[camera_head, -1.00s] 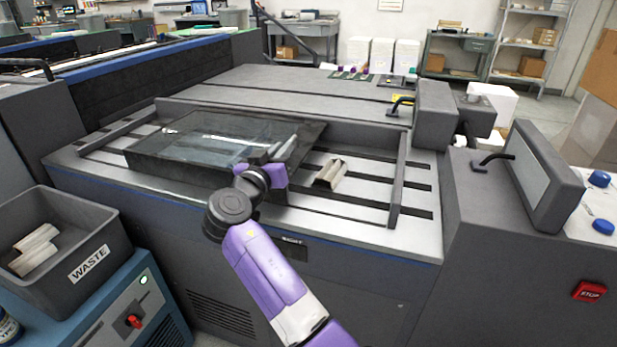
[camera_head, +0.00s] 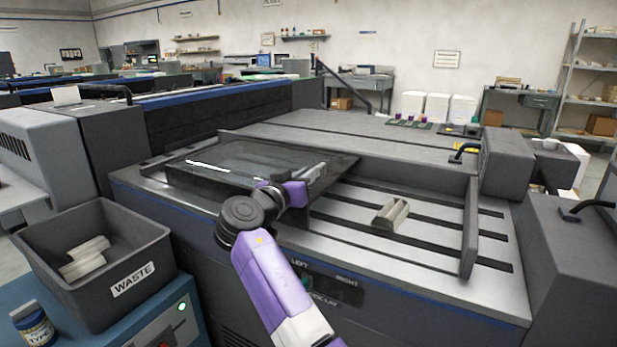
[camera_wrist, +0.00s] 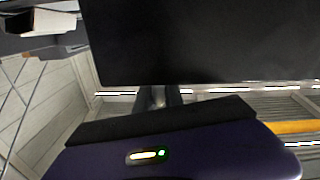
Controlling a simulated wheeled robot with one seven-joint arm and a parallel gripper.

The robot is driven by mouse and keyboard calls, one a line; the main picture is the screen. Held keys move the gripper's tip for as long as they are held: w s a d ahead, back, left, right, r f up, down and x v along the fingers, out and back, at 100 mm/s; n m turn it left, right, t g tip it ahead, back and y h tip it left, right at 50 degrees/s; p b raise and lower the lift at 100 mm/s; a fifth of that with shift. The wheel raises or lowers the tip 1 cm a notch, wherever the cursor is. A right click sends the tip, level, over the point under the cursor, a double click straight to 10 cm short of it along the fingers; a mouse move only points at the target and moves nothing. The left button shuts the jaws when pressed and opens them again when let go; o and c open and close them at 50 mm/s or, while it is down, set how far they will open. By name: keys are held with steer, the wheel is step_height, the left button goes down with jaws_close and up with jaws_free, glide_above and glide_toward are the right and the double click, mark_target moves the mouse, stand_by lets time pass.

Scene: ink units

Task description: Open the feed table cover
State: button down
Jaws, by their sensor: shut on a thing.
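The feed table cover (camera_head: 235,158) is a dark, glossy, partly see-through panel with a thick dark frame, on the left part of the slatted feed table (camera_head: 445,262). My gripper (camera_head: 316,172) is at the cover's right side, with its purple wrist in front of the near edge. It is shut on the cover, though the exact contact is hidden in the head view. In the wrist view the dark panel (camera_wrist: 200,40) fills the upper middle, and the fingers (camera_wrist: 158,97) meet its lower edge. How far the cover is tilted is unclear.
A pale grey block (camera_head: 390,215) lies on the slats right of the cover. An upright grey rail (camera_head: 470,228) bounds the table's right side. A WASTE bin (camera_head: 150,248) with light pieces inside stands at the left.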

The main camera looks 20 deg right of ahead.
steer(key=c, duration=1.5)
jaws_free()
steer(key=p+v, duration=0.1)
steer(key=v, duration=0.6)
steer(key=shift+s+a, duration=0.25)
steer(key=shift+a, duration=0.05)
